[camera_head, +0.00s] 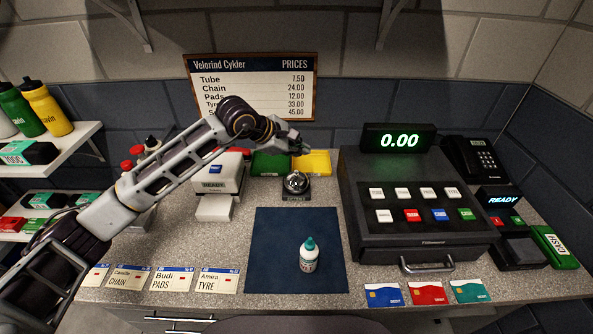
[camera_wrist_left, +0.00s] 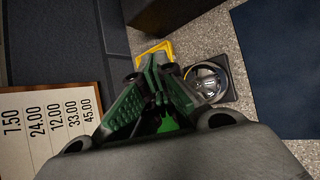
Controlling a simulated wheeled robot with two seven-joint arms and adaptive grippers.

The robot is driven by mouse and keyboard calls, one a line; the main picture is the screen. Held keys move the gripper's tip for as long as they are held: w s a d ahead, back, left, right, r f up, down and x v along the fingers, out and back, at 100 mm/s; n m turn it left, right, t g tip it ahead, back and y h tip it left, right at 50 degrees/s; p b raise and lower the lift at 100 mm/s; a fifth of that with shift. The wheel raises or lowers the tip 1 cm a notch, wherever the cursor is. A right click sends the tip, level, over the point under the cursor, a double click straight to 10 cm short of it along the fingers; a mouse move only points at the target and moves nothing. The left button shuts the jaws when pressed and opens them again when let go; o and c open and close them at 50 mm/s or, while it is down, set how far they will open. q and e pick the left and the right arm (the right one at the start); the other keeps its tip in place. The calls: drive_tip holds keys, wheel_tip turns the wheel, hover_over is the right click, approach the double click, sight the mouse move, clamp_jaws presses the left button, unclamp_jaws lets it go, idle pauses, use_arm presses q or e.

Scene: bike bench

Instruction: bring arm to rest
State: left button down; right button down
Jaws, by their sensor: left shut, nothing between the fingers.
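My left arm reaches in from the left in the head view, above the counter. My left gripper (camera_head: 297,143) is shut and empty, in the air above the green and yellow trays and behind the bell. In the left wrist view its fingers (camera_wrist_left: 158,88) are together, with the bell (camera_wrist_left: 207,82) just to the right of them. My right gripper is not in view.
A silver bell (camera_head: 296,184) stands behind a blue mat (camera_head: 265,225) bearing a small white bottle (camera_head: 308,256). A cash register (camera_head: 420,240) stands right. A price board (camera_head: 290,70) is behind. Cards line the front edge. The counter between mat and register is clear.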

use_arm(q)
drive_tip(key=shift+r, duration=0.85)
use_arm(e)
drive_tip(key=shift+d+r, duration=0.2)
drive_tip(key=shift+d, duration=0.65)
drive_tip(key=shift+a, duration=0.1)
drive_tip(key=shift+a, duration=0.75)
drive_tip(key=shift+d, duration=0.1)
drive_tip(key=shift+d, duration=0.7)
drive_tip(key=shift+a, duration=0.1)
